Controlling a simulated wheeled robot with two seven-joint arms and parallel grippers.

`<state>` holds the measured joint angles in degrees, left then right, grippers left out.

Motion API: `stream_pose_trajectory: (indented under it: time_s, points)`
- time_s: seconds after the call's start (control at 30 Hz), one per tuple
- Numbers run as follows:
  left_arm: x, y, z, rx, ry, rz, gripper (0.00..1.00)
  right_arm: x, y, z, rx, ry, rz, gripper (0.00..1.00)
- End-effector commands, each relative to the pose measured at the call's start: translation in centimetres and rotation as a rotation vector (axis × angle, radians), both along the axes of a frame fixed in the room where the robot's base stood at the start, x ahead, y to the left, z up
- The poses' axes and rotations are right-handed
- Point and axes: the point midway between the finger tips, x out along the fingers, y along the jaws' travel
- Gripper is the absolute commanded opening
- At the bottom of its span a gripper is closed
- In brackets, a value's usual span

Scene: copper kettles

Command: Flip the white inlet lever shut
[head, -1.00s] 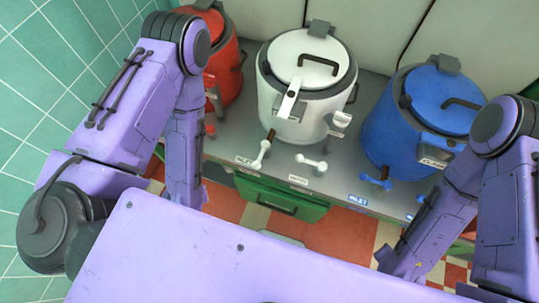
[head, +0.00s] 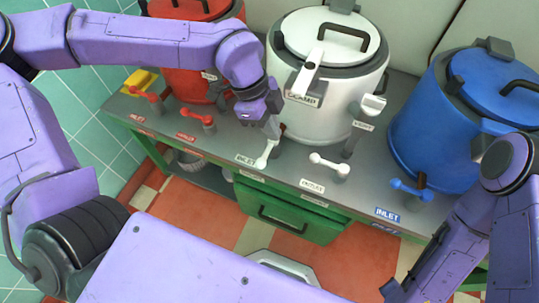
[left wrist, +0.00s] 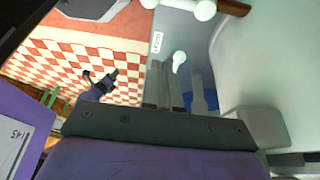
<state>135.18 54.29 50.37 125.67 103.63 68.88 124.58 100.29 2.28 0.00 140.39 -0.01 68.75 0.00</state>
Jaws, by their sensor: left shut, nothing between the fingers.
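The white kettle (head: 325,80) stands at the back middle of the bench. Its inlet lever (head: 264,156) is on the bench front, by a label reading INLET, with its knob end toward me. My left gripper (head: 272,126) is shut and empty, right above and behind this lever; I cannot tell whether it touches. In the left wrist view, the gripper fingers (left wrist: 165,85) reach up the picture, and a white lever (left wrist: 205,9) shows at the top edge. My right gripper (head: 393,290) is low at the right, and its jaws are unclear.
The white outlet lever (head: 328,165) is right of the inlet lever. Red levers (head: 196,117) are at the left, before the red kettle (head: 195,60). The blue kettle (head: 440,120) and blue inlet lever (head: 410,189) are at the right. A green drawer (head: 285,210) is below.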

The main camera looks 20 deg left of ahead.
Motion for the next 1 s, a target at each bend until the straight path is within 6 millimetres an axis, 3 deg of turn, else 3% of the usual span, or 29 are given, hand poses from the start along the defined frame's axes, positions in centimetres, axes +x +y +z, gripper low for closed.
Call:
stream_pose_trajectory:
  time_s: [0.2,0.33,0.77,1.0]
  points:
    - [0.0,0.0,-0.2,0.004,0.000,-0.005,0.00,0.0,0.0,0.1,0.000,0.000,0.000,0.00]
    - [-0.1,-0.4,-1.4,0.007,0.002,-0.008,0.00,0.0,0.0,-0.2,0.000,0.000,0.000,0.00]
    - [-0.2,-3.5,-10.0,0.008,0.003,-0.010,0.00,0.0,0.0,-1.6,0.000,0.000,0.000,0.00]
    - [0.0,0.0,-10.1,0.005,-0.001,-0.006,0.00,0.0,0.0,-0.6,0.000,0.000,0.000,0.00]
